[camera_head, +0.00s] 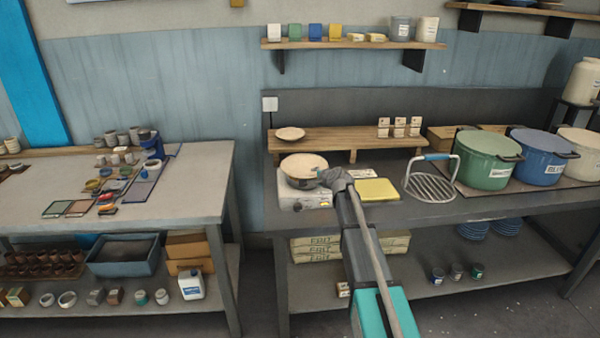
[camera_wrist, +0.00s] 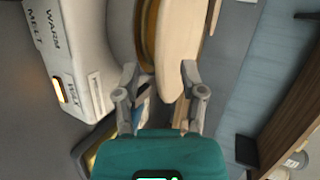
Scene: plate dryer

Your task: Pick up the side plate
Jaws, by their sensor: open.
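A pale round plate (camera_head: 304,161) lies flat like a lid on a pot (camera_head: 303,182) that stands on a white warmer (camera_head: 306,201). A second, smaller pale plate (camera_head: 290,133) lies on the low wooden shelf behind. The frames do not label which is the side plate. My gripper (camera_head: 327,178) is at the right edge of the pot. In the wrist view my gripper (camera_wrist: 160,72) is open, and the near edge of the pale plate (camera_wrist: 178,45) shows between the fingers. I cannot tell whether either finger touches it. The pot's far side is hidden.
A yellow pad (camera_head: 376,189) lies right of the warmer, with a metal rack (camera_head: 431,187) beyond it. Green (camera_head: 487,162) and blue (camera_head: 544,160) pots stand further right. The wooden shelf (camera_head: 345,138) runs close behind the pot. The bench front has some bare room.

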